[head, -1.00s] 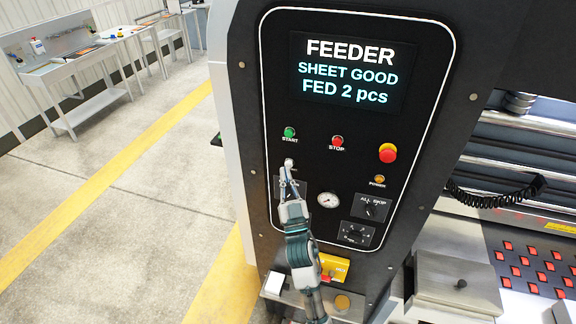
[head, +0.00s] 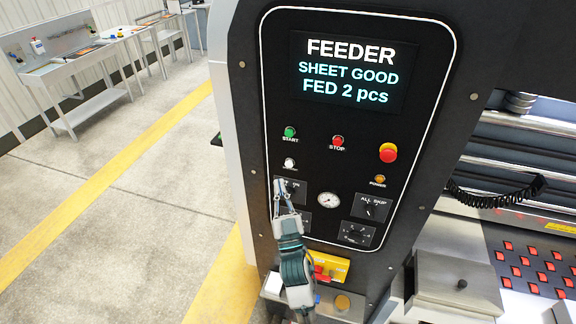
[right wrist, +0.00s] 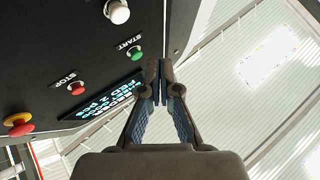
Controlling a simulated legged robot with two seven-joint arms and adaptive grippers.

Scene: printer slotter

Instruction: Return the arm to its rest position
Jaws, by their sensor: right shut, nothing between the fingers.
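My right gripper (head: 283,186) is shut and empty in front of the lower left part of the black feeder panel (head: 330,120). It partly covers a knob plate (head: 297,188) there. Its fingertips are just below the white button (head: 289,163), apart from it in the picture. In the right wrist view the shut fingers (right wrist: 160,72) point up past the panel, with the white button (right wrist: 117,12) and the green start button (right wrist: 134,53) to their left. My left gripper is in no view.
The screen (head: 347,75) reads "FEEDER, SHEET GOOD, FED 2 pcs". A red stop button (head: 337,140), a red emergency knob (head: 388,152), a gauge (head: 328,199) and an all-stop/skip dial (head: 371,207) are on the panel. Rollers and a coiled cable (head: 495,195) are at right. Open floor lies left.

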